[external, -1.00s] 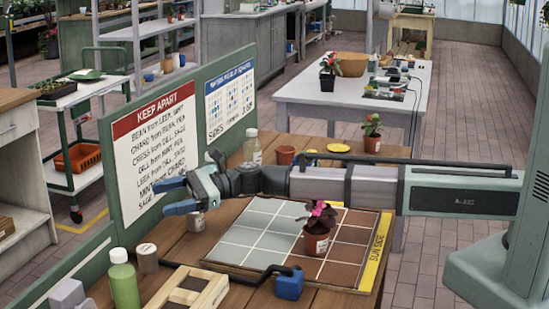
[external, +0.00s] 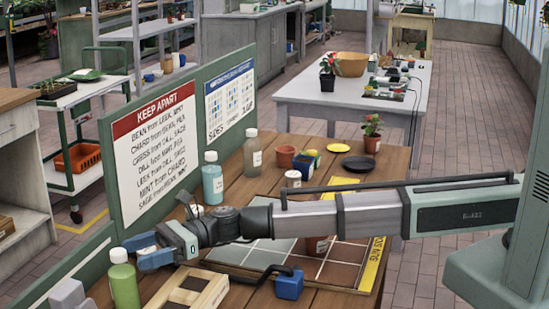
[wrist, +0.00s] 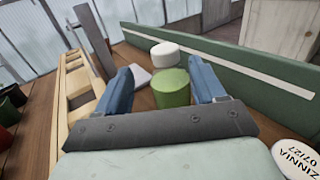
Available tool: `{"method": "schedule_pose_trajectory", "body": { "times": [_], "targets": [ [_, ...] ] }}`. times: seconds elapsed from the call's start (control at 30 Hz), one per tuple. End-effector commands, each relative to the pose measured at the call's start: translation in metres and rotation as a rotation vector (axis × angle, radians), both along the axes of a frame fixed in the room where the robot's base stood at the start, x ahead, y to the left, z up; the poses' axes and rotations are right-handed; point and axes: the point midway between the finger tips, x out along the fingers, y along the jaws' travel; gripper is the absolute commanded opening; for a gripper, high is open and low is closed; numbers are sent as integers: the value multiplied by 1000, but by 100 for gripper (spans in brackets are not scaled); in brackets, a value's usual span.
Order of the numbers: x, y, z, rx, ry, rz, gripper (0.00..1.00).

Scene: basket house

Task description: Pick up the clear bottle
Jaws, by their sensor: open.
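A light blue translucent bottle (external: 212,178) stands nearer, also by the board. My gripper (external: 146,250) is open and empty at the table's left front, well apart from both bottles. A green bottle (external: 123,282) with a white cap stands just in front of it. In the wrist view, the green bottle (wrist: 171,90) appears between my open fingers (wrist: 163,78), beyond their tips. The clear bottle is not seen in the wrist view.
The tiled board (external: 255,262) lies under my arm, which hides much of a pot. Pots (external: 285,156), a yellow saucer (external: 338,147) and a black saucer (external: 358,163) are at the back. The green notice board (external: 190,130) borders the left.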

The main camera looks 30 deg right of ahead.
Motion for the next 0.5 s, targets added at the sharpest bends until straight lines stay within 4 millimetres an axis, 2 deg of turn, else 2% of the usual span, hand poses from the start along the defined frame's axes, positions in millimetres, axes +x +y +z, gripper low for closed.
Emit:
{"method": "schedule_pose_trajectory", "body": {
  "times": [0.03, 0.33, 0.5],
  "targets": [
    [-1, 10, 0, 0, 0, 1, 69],
    [-2, 26, -1, 0, -1, -1, 69],
    [-1, 47, -3, 0, -1, 0, 69]
  ]
}}
